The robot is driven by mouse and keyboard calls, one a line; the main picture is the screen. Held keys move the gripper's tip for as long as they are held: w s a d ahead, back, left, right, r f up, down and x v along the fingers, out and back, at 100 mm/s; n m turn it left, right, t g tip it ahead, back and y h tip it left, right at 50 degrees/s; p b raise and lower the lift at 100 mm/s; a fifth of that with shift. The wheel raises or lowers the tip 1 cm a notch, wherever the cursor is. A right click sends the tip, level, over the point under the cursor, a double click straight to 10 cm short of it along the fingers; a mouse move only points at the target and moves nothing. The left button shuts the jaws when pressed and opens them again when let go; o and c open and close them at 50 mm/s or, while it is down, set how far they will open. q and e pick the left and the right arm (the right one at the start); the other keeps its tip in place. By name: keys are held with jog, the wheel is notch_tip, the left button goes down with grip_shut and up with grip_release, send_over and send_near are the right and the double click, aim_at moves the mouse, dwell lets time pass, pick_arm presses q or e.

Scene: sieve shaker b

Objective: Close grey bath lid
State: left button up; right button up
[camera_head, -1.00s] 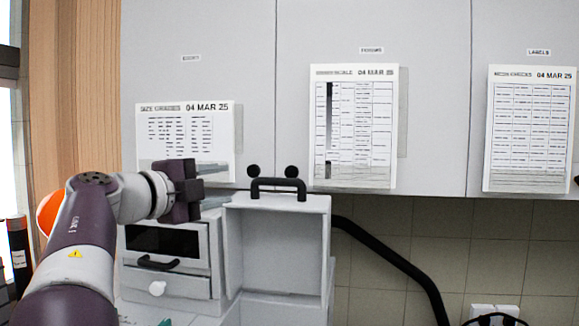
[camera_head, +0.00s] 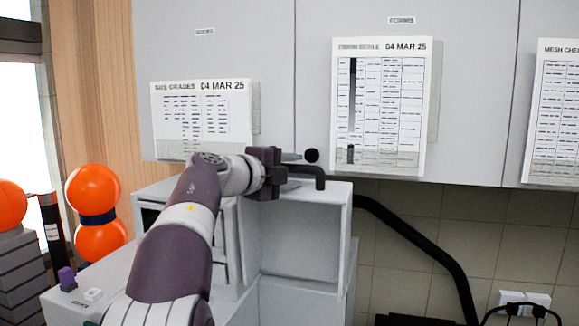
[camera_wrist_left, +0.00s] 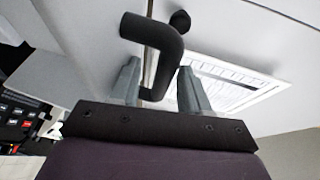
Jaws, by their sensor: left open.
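The grey bath lid (camera_head: 300,235) stands raised upright at the middle of the head view, its hollow inner side facing me. Its black bar handle (camera_head: 319,176) sits at the top edge, and part of it is hidden behind my left gripper. In the left wrist view the bent black handle (camera_wrist_left: 158,38) lies between the two grey fingers of the gripper (camera_wrist_left: 160,88). The fingers are apart; I cannot tell whether either touches the handle. My right gripper is out of view.
Wall cabinets with paper charts (camera_head: 380,105) hang close above and behind the lid. A black pipe or hose (camera_head: 425,240) slopes down at the right. Orange balls (camera_head: 93,190) and a dark cylinder (camera_head: 52,232) stand at the left. A tiled wall (camera_head: 400,290) shows below the cabinets.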

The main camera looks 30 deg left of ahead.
pick_arm(q)
jog(key=shift+s+r, duration=0.2)
jog(key=shift+s, duration=0.4)
jog(key=shift+s+r, duration=0.1)
jog(key=shift+s, duration=0.2)
jog(key=c, duration=0.8)
jog(key=shift+w+f, duration=0.2)
jog(key=shift+w, duration=0.25)
grip_shut()
jog(key=shift+s, duration=0.1)
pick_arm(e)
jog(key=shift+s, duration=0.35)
